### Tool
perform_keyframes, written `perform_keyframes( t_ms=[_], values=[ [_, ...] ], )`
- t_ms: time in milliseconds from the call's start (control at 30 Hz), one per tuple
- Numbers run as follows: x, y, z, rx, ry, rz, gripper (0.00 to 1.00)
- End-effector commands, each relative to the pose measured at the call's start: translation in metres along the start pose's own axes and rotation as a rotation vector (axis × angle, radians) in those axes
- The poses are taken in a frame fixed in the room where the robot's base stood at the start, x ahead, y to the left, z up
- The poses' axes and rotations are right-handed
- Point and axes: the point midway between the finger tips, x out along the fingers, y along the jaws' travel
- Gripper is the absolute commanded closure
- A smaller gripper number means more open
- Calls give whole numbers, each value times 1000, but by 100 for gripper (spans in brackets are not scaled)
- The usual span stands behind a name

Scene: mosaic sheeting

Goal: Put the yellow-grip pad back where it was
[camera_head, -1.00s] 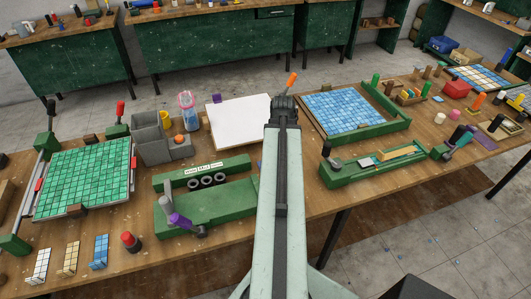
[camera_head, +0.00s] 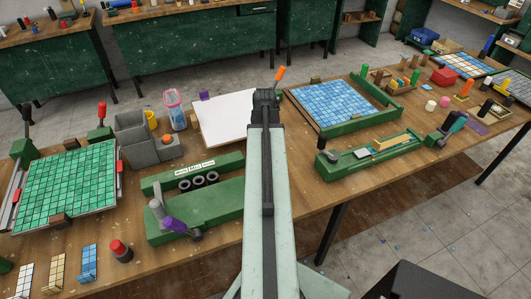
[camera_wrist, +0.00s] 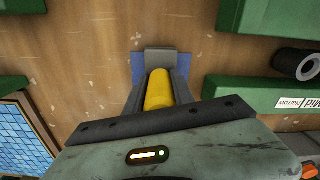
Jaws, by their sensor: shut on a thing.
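In the wrist view my gripper (camera_wrist: 160,74) is shut on the yellow grip (camera_wrist: 159,93), a rounded cylinder between the two grey fingers. A grey block (camera_wrist: 161,56) shows just past the grip. A flat blue rectangle (camera_wrist: 139,67) lies behind the block; I cannot tell whether it is part of the pad or a mark on the bench, nor whether the pad touches it. In the head view my gripper (camera_head: 266,97) is at the far end of my arm, between the white sheet and the blue mosaic. The pad is hidden there by my arm.
A green rack with black rollers (camera_head: 193,172) stands left of my arm. The blue mosaic frame (camera_head: 372,122) and a green tool tray (camera_head: 340,172) stand to its right. An orange-handled tool (camera_head: 280,74) shows just behind my gripper. Bare wood (camera_wrist: 85,75) surrounds the blue rectangle.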

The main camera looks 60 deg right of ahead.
Motion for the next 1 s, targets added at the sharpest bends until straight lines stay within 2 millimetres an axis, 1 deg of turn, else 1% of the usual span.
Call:
perform_keyframes(
  t_ms=[167,200,267,533,667,767,867,1000],
  values=[
    [4,-1,0,-2,0,0,100],
    [3,-1,0,-2,0,0,65],
    [3,-1,0,-2,0,0,48],
    [1,-1,0,-1,0,0,48],
    [-8,0,0,-1,0,0,48],
    [-22,0,0,0,0,0,48],
    [-42,0,0,0,0,0,48],
    [-75,0,0,0,0,0,48]
  ],
)
